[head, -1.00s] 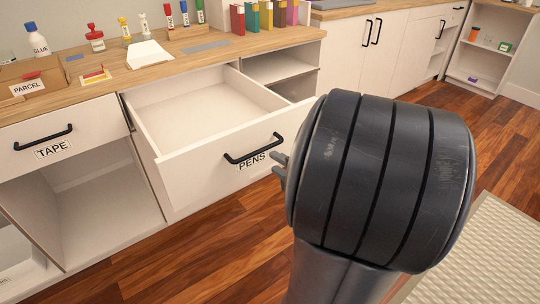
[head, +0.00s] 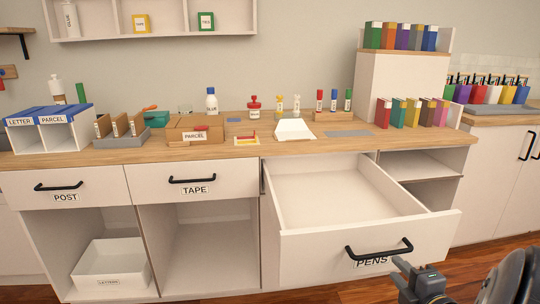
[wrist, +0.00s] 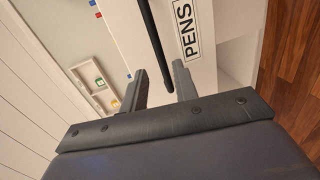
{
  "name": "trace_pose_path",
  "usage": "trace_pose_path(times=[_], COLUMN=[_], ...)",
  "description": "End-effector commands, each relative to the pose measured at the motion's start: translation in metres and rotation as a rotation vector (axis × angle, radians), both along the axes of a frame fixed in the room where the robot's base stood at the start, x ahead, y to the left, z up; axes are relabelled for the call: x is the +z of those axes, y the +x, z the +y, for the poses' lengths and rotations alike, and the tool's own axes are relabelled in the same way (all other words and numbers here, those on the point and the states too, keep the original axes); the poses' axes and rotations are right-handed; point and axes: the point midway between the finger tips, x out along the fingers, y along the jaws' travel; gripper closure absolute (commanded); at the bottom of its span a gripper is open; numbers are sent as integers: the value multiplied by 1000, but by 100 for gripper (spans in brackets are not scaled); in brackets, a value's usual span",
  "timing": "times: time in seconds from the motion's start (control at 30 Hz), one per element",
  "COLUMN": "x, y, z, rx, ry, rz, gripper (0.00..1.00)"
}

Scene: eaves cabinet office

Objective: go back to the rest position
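My gripper (head: 402,268) is at the lower right of the head view, just in front of the PENS drawer (head: 310,256) and close to the right end of its black handle (head: 380,251). In the wrist view the two fingers (wrist: 160,84) stand apart with nothing clamped between them. The handle (wrist: 152,40) runs toward the gap between the fingertips there; I cannot tell whether it touches them. The PENS label (wrist: 187,28) shows beside it. The drawer is pulled out, and its visible inside is empty.
The wooden counter (head: 350,144) holds a parcel box (head: 192,143), a glue bottle (head: 211,101), a white dispenser (head: 294,130), markers and coloured binders (head: 413,112). The TAPE drawer (head: 193,181) and POST drawer (head: 62,189) are shut. A white bin (head: 110,268) stands in the lower left compartment.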

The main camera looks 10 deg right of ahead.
Motion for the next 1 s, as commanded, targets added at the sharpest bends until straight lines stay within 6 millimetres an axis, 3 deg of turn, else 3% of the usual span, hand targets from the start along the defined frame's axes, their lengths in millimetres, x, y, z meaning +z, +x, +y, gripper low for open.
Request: trace_pose_path(times=[0.5, 1.0], x=[-15, -16], y=[69, 77], z=[3, 3], rx=[3, 0], ry=[0, 0], rz=[-1, 0], gripper=[72, 72])
